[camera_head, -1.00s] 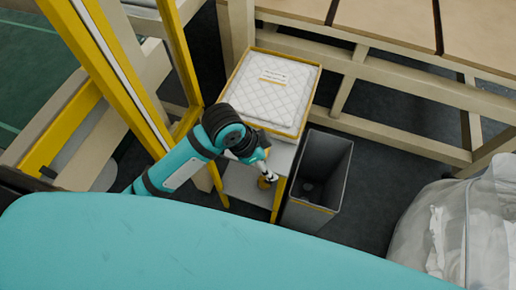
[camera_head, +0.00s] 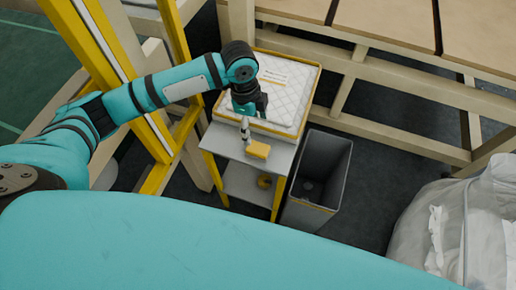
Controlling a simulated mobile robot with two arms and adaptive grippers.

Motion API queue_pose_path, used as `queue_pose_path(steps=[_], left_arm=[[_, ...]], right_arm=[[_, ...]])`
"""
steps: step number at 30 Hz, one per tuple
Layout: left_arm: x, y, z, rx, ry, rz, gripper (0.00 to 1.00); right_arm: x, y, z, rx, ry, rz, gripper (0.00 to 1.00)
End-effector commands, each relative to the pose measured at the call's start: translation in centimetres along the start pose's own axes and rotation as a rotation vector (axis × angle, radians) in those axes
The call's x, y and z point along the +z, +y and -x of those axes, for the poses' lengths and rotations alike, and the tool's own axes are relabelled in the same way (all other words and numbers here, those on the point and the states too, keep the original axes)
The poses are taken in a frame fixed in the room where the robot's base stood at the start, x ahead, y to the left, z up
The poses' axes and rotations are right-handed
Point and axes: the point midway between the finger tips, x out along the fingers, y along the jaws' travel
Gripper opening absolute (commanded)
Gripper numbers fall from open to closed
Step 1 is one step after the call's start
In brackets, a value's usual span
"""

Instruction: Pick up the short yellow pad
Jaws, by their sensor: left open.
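A short yellow pad (camera_head: 258,150) lies on the front part of the grey top of a small stand (camera_head: 222,139). A small white and dark bottle-like item (camera_head: 245,130) stands just behind it. My left gripper (camera_head: 252,110) is open and hangs over the front edge of the white quilted pad, behind the yellow pad and apart from it. Its fingers are dark and small, so their exact gap is hard to see. My right gripper is not in view.
A yellow-edged tray (camera_head: 317,84) holds the white quilted pad (camera_head: 285,88). A grey bin (camera_head: 321,168) stands right of the stand. A round yellow item (camera_head: 265,181) sits on the lower shelf. Yellow posts rise at left; a clear bag (camera_head: 470,225) is at right.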

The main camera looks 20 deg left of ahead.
Motion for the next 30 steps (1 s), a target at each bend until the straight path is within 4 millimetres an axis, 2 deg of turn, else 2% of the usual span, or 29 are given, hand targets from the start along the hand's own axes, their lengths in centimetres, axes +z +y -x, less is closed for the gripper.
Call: queue_pose_path(steps=[3, 9, 16, 24, 30], left_arm=[[-0.1, 0.1, -2.7, 0.004, 0.000, 0.002, 0.73], [-0.1, 0.0, -5.7, 0.000, 0.000, 0.002, 0.73], [-0.1, 0.1, -7.2, 0.000, 0.001, 0.001, 0.73], [-0.2, 0.3, -11.1, -0.001, 0.001, 0.001, 0.73], [-0.1, 0.3, -11.7, -0.002, 0.000, 0.000, 0.73]], right_arm=[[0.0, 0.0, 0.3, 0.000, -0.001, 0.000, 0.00], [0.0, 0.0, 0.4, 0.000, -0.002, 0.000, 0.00], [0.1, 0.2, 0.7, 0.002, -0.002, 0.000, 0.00], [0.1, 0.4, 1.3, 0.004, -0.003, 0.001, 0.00], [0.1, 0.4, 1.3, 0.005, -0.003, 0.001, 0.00]])
